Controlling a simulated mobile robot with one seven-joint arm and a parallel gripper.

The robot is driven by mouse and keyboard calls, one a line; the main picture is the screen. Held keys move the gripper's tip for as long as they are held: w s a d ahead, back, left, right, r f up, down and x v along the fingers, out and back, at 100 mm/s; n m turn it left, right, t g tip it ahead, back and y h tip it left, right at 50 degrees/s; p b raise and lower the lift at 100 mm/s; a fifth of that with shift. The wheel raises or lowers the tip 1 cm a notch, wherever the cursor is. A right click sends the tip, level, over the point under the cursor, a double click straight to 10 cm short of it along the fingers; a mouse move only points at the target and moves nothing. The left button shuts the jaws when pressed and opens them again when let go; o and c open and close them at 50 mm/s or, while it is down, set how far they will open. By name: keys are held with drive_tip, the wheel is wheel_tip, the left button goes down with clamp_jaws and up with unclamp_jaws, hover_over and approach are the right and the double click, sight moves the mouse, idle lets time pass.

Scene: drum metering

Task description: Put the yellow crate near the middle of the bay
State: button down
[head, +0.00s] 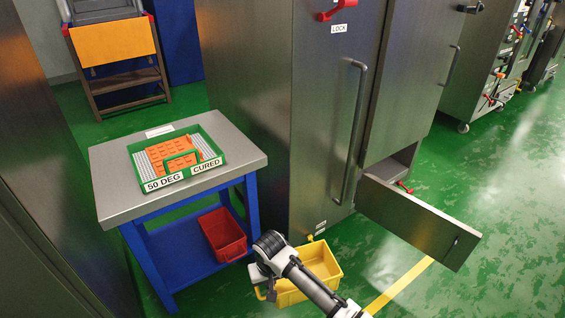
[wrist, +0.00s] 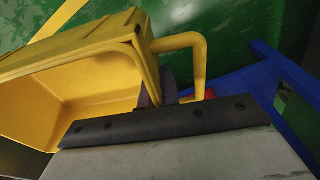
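The yellow crate (head: 327,258) is on the green floor in front of the steel cabinet, partly hidden by my arm. My gripper (head: 266,291) is low at the crate's left side. In the wrist view the crate (wrist: 95,45) fills the upper left, its open top facing the camera and appearing empty. Its yellow bar handle (wrist: 188,41) sticks out from the side wall. Dark fingers of my gripper (wrist: 158,88) show between this wall and the handle's outer part. The handle's lower end is hidden behind the gripper, so a hold on it cannot be told.
A yellow floor line (head: 402,284) runs right of the crate. An open low cabinet door (head: 420,222) juts over the floor nearby. A blue-legged table (head: 112,207) stands left, with a green tray (head: 215,163) on top and a red bin (head: 223,234) on its lower shelf.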

sight(283, 284)
drive_tip(key=d+m, duration=0.1)
drive_tip(key=d+r+m, duration=0.1)
drive_tip(key=w+d+m, duration=0.1)
drive_tip(key=d, duration=0.1)
drive_tip(key=shift+r+m, duration=0.25)
drive_tip(key=shift+m, duration=0.15)
drive_tip(key=r+p, duration=0.1)
drive_tip(key=p, duration=0.4)
drive_tip(key=s+r+p, duration=0.1)
drive_tip(key=r+p, duration=0.1)
drive_tip(key=p, duration=0.2)
drive_tip(key=shift+s+a+r+p, duration=0.1)
drive_tip(key=shift+a+r+p, duration=0.1)
drive_tip(key=shift+p, duration=0.15)
drive_tip(key=s+p, duration=0.1)
drive_tip(key=p, duration=0.3)
drive_tip(key=shift+r+p, duration=0.35)
drive_tip(key=shift+f, duration=0.1)
drive_tip(key=shift+a, duration=0.1)
drive_tip(key=shift+w+a+r, duration=0.2)
drive_tip(key=shift+w+r, duration=0.15)
drive_tip(key=shift+w, duration=0.05)
